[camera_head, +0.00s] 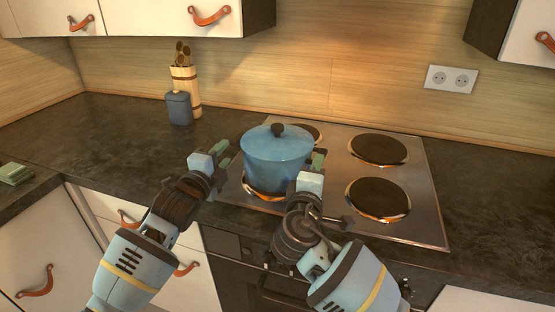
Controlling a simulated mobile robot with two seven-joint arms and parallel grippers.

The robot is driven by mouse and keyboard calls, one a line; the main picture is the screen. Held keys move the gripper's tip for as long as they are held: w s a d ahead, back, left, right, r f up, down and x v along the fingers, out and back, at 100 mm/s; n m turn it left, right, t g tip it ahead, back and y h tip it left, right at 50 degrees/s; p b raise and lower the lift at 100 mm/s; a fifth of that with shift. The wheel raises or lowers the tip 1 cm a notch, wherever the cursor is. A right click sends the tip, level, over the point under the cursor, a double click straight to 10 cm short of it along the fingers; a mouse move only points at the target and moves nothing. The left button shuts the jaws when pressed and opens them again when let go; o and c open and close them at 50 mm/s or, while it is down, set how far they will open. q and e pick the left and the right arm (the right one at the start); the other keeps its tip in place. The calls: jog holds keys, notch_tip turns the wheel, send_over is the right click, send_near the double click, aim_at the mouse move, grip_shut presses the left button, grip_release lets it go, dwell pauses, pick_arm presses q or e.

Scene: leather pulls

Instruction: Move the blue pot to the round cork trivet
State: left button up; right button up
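The blue pot (277,158) stands upright with its lid on, over the front left burner of the hob. The lid has a dark knob. My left gripper (223,155) is just left of the pot, its green fingertips apart with a gap to the pot's side. My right gripper (318,161) is at the pot's right side, close to its wall. Only one of its green fingertips shows clearly, so I cannot tell if it is open or shut on a handle there. The pot's side handles are not clearly visible. I see no round cork trivet in this view.
The steel hob (419,217) has bare burners on the right. A blue-grey canister (179,108) and a utensil holder (194,107) stand at the back left. A green item (15,173) lies at the far left. The dark counter (110,145) between is clear.

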aim_at(233, 145)
pick_arm(q)
jog(key=shift+x, duration=3.4)
pick_arm(e)
jog(key=shift+x, duration=3.4)
pick_arm(q)
grip_shut()
pick_arm(e)
grip_shut()
